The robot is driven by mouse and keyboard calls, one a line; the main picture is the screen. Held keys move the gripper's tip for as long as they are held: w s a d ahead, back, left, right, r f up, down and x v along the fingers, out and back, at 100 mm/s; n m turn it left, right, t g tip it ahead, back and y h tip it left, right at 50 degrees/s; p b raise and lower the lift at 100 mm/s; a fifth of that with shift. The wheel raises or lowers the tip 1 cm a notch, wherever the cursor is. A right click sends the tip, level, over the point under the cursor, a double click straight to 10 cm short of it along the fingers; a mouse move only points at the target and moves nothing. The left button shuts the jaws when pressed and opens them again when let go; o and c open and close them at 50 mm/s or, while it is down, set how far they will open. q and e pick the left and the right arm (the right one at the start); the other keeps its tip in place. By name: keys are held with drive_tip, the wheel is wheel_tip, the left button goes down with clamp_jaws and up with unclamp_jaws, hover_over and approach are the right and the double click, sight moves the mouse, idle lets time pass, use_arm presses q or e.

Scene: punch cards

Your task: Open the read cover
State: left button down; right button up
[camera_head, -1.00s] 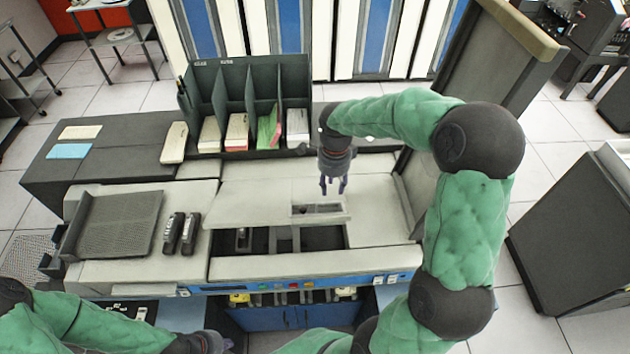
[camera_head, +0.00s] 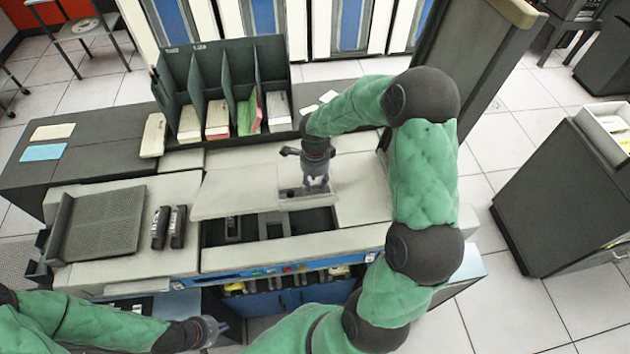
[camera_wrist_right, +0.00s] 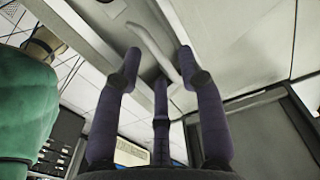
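The read cover (camera_head: 235,194) is a flat, light panel on top of the card machine, with a dark opening in front of it. A recess with a light bar lies near its right end. My right gripper (camera_head: 317,187) points down at this recess. In the right wrist view its purple fingers (camera_wrist_right: 158,68) are spread apart, with the curved light bar (camera_wrist_right: 155,50) between them. I cannot tell whether they touch it. My left gripper (camera_head: 220,328) is low at the machine's front, away from the cover; its finger state is unclear.
A dark card rack (camera_head: 222,95) with several card stacks stands behind the cover. A perforated tray (camera_head: 100,222) and two dark rollers lie to the left. A tall dark panel (camera_head: 465,65) rises behind my right arm. A row of buttons (camera_head: 287,270) runs along the front.

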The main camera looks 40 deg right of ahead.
drive_tip(key=shift+f, duration=0.25)
clamp_jaws()
drive_tip(key=shift+r, duration=0.1)
